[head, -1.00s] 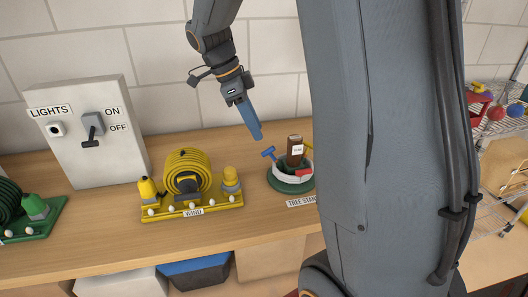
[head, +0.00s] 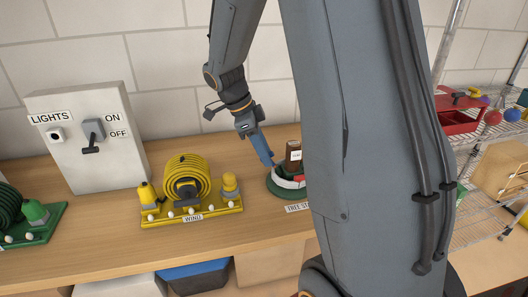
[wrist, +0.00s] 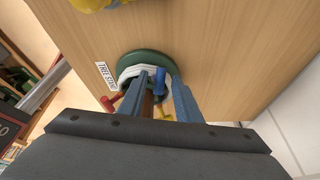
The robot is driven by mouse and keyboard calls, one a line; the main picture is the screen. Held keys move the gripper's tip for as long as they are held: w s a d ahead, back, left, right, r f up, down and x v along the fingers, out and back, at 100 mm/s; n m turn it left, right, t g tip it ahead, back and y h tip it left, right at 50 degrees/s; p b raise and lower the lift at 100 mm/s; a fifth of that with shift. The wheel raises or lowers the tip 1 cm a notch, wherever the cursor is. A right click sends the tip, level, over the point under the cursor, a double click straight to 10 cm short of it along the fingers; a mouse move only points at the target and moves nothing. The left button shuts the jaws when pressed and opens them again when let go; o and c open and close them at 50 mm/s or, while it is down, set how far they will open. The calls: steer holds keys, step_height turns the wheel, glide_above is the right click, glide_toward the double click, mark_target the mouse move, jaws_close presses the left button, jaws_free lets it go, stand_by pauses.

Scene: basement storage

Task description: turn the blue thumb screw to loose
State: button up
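The blue thumb screw (wrist: 160,78) shows in the wrist view on the far side of the tree stand's white ring (wrist: 131,73), which sits on a round green base (wrist: 142,58). My gripper (wrist: 162,92) is open, with one finger on each side of the blue thumb screw in this view. I cannot tell whether either finger touches it. A red thumb screw (wrist: 112,103) and a yellow one (wrist: 164,112) also sit around the ring. In the head view my gripper (head: 266,160) points down beside the stand (head: 287,193) and hides the blue thumb screw.
A brown trunk (head: 293,155) stands upright in the stand. A yellow WIND reel unit (head: 190,213) stands to its left, and the LIGHTS switch box (head: 87,160) stands farther left. Bare wooden bench (head: 110,225) lies in front. My arm hides the stand's right side.

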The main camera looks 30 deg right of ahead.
jaws_close()
steer(key=shift+p, duration=0.3)
steer(key=n+p, duration=0.1)
steer(key=n, duration=0.1)
steer(key=n+y+p, duration=0.1)
steer(key=p, duration=0.1)
steer(key=shift+w+d+r+n+g, duration=0.1)
steer(key=shift+d+r+n+g, duration=0.1)
steer(key=shift+n+g, duration=0.15)
steer(key=n+y+p, duration=0.1)
steer(key=n+p, duration=0.1)
steer(key=n, duration=0.1)
steer(key=shift+w+g, duration=0.1)
steer(key=shift+g, duration=0.25)
steer(key=n+p, duration=0.1)
steer(key=n+g+p, duration=0.1)
steer(key=n, duration=0.1)
steer(key=shift+w+d+f+n+y, duration=0.1)
steer(key=shift+f+n+y, duration=0.05)
steer(key=shift+n+y, duration=0.15)
steer(key=shift+w+n+g+p, duration=0.15)
steer(key=shift+n+g+p, duration=0.4)
steer(key=shift+n, duration=1.1)
